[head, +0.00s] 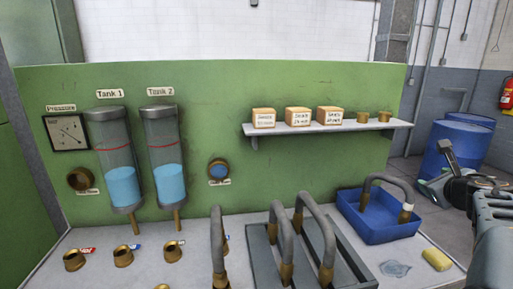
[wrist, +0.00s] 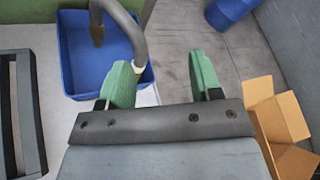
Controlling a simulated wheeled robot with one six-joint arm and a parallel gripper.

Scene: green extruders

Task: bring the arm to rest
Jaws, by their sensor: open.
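My gripper (wrist: 163,72) shows in the wrist view with its two green fingers spread apart and nothing between them. In the head view my arm (head: 490,215) reaches in from the right edge, off to the right of the bench. The blue bin (head: 378,230) stands on the bench with a grey curved hose (head: 388,180) with brass ends in it. In the wrist view, the bin (wrist: 75,75) and hose (wrist: 128,28) lie beyond and left of my fingers; the left finger overlaps the bin's edge in the picture.
A dark rack (head: 348,262) with several bent hoses stands on the bench (head: 190,258). A yellow sponge (head: 436,259) and a wet patch (head: 395,269) lie near the bench's right edge. Blue barrels (head: 450,150) stand behind. An open cardboard box (wrist: 272,115) is right of my gripper.

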